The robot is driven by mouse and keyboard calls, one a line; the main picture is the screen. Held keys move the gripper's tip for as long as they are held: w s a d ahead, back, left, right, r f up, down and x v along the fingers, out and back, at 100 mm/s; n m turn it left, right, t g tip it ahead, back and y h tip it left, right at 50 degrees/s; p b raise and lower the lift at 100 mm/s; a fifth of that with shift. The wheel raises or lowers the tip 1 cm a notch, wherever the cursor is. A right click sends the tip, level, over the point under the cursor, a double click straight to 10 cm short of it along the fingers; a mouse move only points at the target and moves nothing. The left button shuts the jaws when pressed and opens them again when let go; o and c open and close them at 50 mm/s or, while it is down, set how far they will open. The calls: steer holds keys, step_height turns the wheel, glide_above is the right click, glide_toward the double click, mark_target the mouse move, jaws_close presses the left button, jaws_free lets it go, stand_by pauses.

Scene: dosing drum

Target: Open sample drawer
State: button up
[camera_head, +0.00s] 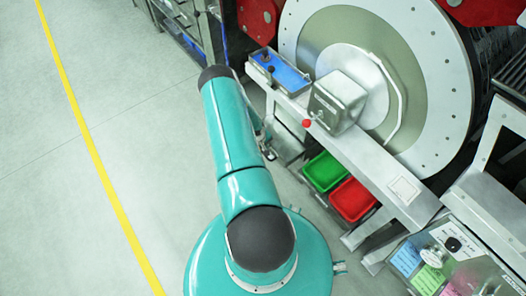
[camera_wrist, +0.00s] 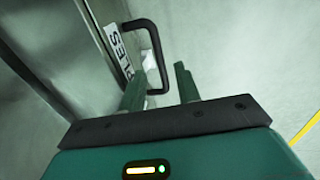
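In the wrist view, a black bar handle (camera_wrist: 158,58) stands out from a pale grey drawer front (camera_wrist: 103,22). A white label (camera_wrist: 118,52) with dark letters, of which "ES" can be read, is beside the handle. My gripper (camera_wrist: 159,75) is open, with its two green fingers apart. The lower end of the handle appears between the fingers; I cannot tell whether either finger touches it. The drawer looks shut, though its edges are only partly in view. In the head view, my teal arm hides most of the gripper and the drawer is not clearly seen.
In the head view, a large round drum (camera_head: 425,70) stands behind a grey frame with a red-knobbed box (camera_head: 338,100). A green bin (camera_head: 325,171) and a red bin (camera_head: 352,200) are under it. The floor left is clear, with a yellow line (camera_head: 93,150).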

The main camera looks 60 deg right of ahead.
steer(key=shift+s+d+f, duration=0.1)
steer(key=shift+d+f, duration=0.05)
steer(key=shift+f, duration=0.5)
steer(key=shift+d+f, duration=0.1)
steer(key=shift+f, duration=0.5)
jaws_close()
steer(key=shift+a, duration=0.1)
